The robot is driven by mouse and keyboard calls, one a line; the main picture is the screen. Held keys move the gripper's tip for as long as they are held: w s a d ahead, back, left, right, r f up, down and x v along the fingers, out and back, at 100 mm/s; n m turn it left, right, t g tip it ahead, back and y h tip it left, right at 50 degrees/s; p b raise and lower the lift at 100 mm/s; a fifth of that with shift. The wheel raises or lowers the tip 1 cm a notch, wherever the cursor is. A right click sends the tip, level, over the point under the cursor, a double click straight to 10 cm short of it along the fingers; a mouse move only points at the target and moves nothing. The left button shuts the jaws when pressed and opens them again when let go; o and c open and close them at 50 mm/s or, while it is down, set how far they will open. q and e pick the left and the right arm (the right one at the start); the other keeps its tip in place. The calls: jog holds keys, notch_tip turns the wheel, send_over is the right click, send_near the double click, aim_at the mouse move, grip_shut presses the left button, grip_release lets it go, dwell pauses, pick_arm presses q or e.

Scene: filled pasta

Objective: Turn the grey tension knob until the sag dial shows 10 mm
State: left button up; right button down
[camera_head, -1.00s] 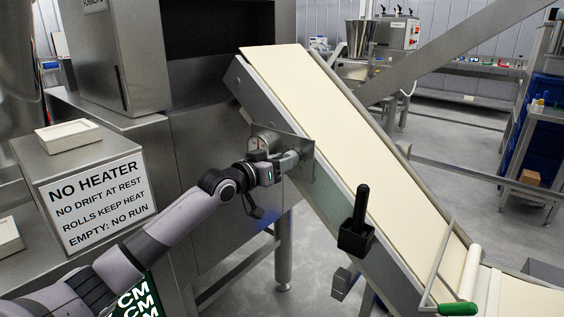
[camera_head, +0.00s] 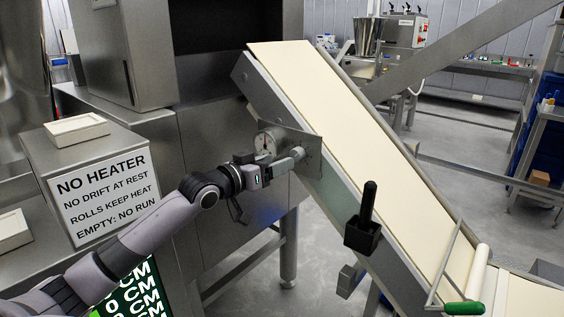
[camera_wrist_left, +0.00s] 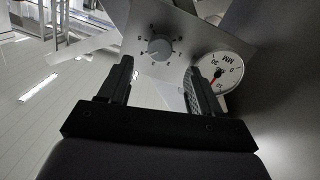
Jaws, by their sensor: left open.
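The grey tension knob (camera_wrist_left: 159,48) sits on a metal plate with marks around it in the left wrist view. It lies ahead of and between the fingers of my left gripper (camera_wrist_left: 160,72), which is open and empty. The white sag dial (camera_wrist_left: 217,74), marked MM with a red needle, is just right of the knob, partly behind the right finger. Its exact reading is too small to tell. In the head view my left gripper (camera_head: 288,161) is at the plate, right of the dial (camera_head: 266,142); the knob is hard to make out there. My right gripper is out of view.
The plate (camera_head: 315,160) is fixed to the side of a sloping conveyor (camera_head: 355,120). A black holder (camera_head: 362,235) with an upright handle is lower on its side. A "NO HEATER" sign (camera_head: 103,197) faces me at left.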

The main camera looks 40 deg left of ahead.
pick_arm(q)
jog(key=shift+s+a, duration=0.15)
jog(key=shift+s, duration=0.65)
jog(key=s+d+f+m+g, duration=0.1)
jog(key=s+d+f, duration=0.25)
jog(key=f, duration=0.35)
jog(key=s+d+f+g+p, duration=0.1)
jog(key=s+d+f, duration=0.25)
jog(key=f, duration=0.45)
jog(key=s+d+f+m+g, duration=0.1)
jog(key=s+d+f+g, duration=0.2)
jog(key=f, duration=0.4)
jog(key=s+d+f, duration=0.5)
jog(key=s, duration=0.3)
jog(key=s+d+f+m+g+p, duration=0.1)
jog(key=s+d+f, duration=0.4)
jog(key=s, duration=0.3)
jog(key=shift+s+d+f+g, duration=0.2)
jog(key=shift+s+f+g, duration=0.1)
